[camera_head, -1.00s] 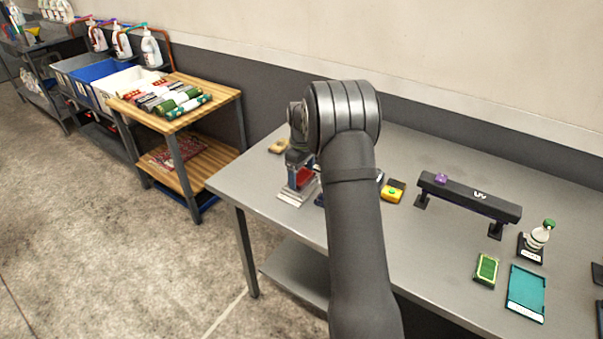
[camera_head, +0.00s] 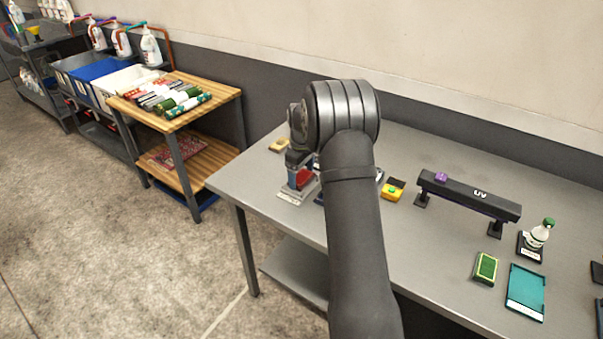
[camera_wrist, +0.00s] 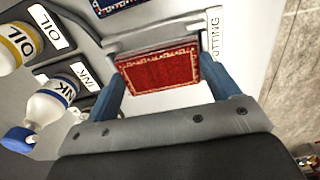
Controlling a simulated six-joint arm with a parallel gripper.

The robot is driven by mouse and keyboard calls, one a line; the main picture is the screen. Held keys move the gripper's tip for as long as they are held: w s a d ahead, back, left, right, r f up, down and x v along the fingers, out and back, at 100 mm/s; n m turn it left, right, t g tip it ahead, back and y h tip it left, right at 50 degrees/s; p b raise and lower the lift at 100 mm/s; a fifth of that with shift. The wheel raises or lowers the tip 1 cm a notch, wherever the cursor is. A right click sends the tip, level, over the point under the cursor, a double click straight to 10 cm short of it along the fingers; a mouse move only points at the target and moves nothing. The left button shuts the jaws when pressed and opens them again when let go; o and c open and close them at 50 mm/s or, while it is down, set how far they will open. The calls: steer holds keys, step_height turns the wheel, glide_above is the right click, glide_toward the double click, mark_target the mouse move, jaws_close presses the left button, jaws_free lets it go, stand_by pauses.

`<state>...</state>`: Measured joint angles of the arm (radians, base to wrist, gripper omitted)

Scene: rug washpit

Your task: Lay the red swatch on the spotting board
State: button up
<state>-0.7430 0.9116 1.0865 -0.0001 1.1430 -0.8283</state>
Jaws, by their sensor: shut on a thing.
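My gripper (camera_wrist: 165,75) is shut on the red swatch (camera_wrist: 158,72), a red patterned piece with a pale border, held between its two blue fingers. The spotting board (camera_wrist: 214,38) lies beneath, with part of its white label showing at the right in the wrist view. I cannot tell whether the swatch touches the board. In the head view the red swatch (camera_head: 303,178) shows as a small red patch over the spotting board (camera_head: 292,197), at the left end of the grey table. My arm hides part of this area.
In the wrist view, an OIL bottle (camera_wrist: 18,45) and an INK bottle (camera_wrist: 50,103) stand left of the gripper, and a blue patterned piece (camera_wrist: 118,5) lies above. Rightward on the table are a yellow-and-black item (camera_head: 393,191), a UV bar (camera_head: 470,196) and a teal tray (camera_head: 526,287).

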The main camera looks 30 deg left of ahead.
mark_target(302, 177)
steer(key=o, duration=0.9)
steer(key=shift+f, duration=0.1)
steer(key=shift+r, duration=3.6)
steer(key=shift+f, duration=0.1)
steer(key=shift+f, duration=3.45)
